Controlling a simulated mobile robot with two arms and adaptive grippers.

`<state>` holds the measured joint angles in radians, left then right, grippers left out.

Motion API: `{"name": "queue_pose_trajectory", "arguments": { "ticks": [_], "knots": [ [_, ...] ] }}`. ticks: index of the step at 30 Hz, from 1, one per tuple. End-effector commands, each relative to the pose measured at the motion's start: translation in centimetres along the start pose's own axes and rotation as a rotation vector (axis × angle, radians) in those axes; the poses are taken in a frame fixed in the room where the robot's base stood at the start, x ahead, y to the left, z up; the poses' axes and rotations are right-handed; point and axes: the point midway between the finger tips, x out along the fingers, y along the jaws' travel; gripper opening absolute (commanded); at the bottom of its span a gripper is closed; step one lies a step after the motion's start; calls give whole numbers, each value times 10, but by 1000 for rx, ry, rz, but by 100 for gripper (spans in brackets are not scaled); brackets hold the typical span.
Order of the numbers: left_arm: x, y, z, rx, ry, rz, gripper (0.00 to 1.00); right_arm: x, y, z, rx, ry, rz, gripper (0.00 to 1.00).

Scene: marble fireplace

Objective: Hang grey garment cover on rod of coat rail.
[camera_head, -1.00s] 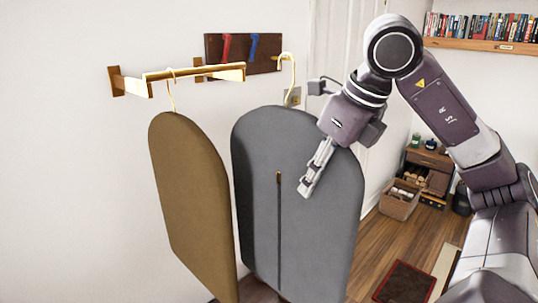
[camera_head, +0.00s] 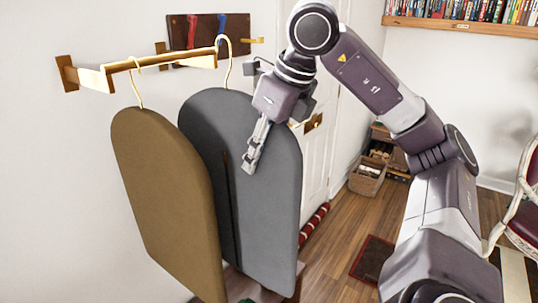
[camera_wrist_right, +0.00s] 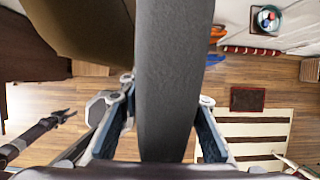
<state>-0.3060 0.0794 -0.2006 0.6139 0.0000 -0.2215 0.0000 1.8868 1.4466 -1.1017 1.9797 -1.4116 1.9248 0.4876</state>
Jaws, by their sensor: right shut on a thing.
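The grey garment cover (camera_head: 255,185) hangs upright from a gold hanger hook (camera_head: 226,62) at the right end of the coat rail's rod (camera_head: 165,61). I cannot tell whether the hook is over the rod. My right gripper (camera_head: 254,150) is shut on the grey cover's upper part. In the right wrist view the grey cover (camera_wrist_right: 170,75) stands edge-on between the fingers of the right gripper (camera_wrist_right: 163,112). My left gripper is out of the head view. A small dark jointed part at the left of the wrist view may belong to my left arm.
A brown garment cover (camera_head: 165,190) hangs on the rod, left of and close to the grey one. A dark hook board (camera_head: 205,35) with red and blue hooks is on the wall behind. A white door (camera_head: 322,150) stands behind my right arm.

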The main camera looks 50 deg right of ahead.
Motion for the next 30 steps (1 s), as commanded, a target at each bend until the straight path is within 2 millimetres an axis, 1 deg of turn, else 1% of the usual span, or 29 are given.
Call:
{"name": "queue_pose_trajectory", "arguments": {
  "ticks": [1, 3, 6, 19, 30],
  "knots": [
    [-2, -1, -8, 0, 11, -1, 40, -1, 0, 6, 0, -6, 1, 0],
    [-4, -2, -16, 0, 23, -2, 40, 1, 1, 10, -1, -5, 2, 0],
    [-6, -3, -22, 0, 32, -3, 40, 4, 0, 17, 0, -5, 1, 0],
    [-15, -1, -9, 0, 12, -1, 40, 17, 1, 48, -1, -4, 1, 0],
    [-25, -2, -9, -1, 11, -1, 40, 27, 1, 74, 0, -5, 1, 0]
  ]
}}
